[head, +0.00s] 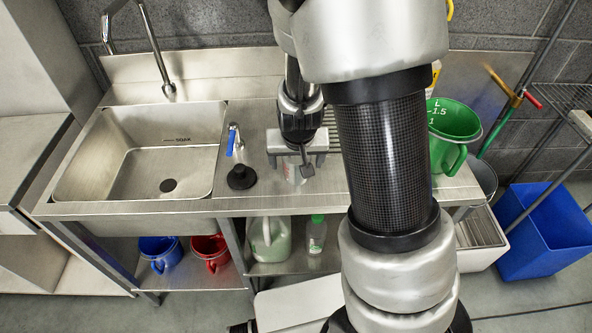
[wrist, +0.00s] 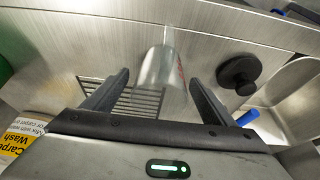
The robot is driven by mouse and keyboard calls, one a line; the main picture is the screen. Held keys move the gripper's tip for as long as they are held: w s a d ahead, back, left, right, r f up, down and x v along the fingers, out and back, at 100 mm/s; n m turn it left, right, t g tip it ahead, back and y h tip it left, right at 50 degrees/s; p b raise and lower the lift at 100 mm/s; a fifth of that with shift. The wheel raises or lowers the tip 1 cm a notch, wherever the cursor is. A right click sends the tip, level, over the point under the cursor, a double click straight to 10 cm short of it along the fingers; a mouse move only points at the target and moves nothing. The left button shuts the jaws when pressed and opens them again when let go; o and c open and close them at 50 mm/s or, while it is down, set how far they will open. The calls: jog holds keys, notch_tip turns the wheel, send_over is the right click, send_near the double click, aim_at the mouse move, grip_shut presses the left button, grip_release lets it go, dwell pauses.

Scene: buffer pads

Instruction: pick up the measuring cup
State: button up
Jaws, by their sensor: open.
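A clear measuring cup with red markings (head: 293,172) stands on the steel drainboard, right of the sink and under my gripper, which partly hides it. In the wrist view the cup (wrist: 163,68) shows between the two fingers, near their tips, with a gap on each side. My gripper (head: 297,163) is open and points down over the cup. Its fingers also show in the wrist view (wrist: 161,80), holding nothing. I cannot tell how far the fingertips are above the counter.
The sink (head: 140,160) is further left. A green jug with a scale (head: 450,135) stands at the right, beyond my arm. A yellow-labelled bottle (wrist: 22,137) shows in the wrist view.

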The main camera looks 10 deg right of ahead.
jog(key=shift+w+f, duration=0.25)
jog(key=shift+f, duration=0.35)
jog(key=c, duration=1.1)
